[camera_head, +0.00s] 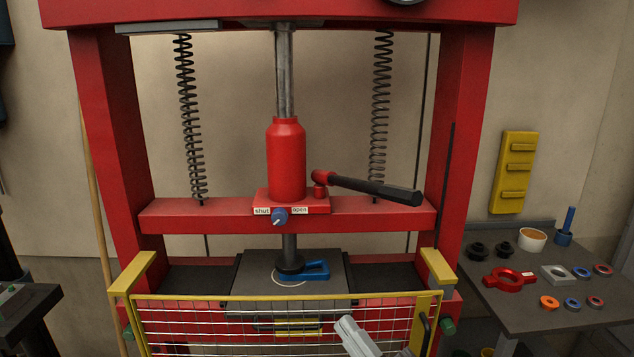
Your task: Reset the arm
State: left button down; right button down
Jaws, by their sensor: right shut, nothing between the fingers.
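My right gripper (353,332) shows at the bottom centre as a light grey piece cut off by the lower edge. Its fingers are together and nothing shows between them. It appears in front of the yellow wire guard (228,300) of the press; whether it touches the guard I cannot tell. My left gripper is not in view. The red press (105,130) fills the middle, with its red jack bottle (286,160), a dark pump handle (375,188) pointing right, and a blue valve knob (279,216) between labels "shut" and "open".
Under the ram, a blue part (317,270) lies on the dark press bed (250,277). The right table (520,310) holds a red ring with handles (510,280), a white cup (532,239) and several small rings. A dark bench edge (35,300) stands at left.

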jog(key=s+d+f+m+g+h, duration=0.1)
jog(key=s+d+f+m+h, duration=0.2)
jog(key=d+f+m+h, duration=0.45)
jog(key=s+d+f+m+g+h, duration=0.2)
jog(key=s+f+m, duration=0.2)
jog(key=f, duration=0.7)
jog(key=s+d+f+m+g+h, duration=0.2)
jog(key=s+d+f+m+g, duration=0.2)
jog(key=s+f, duration=0.6)
jog(key=shift+s+d+g, duration=0.3)
jog(key=shift+s+d, duration=0.15)
jog(key=shift+d, duration=0.4)
jog(key=shift+f+m, duration=0.1)
jog(key=shift+m, duration=0.15)
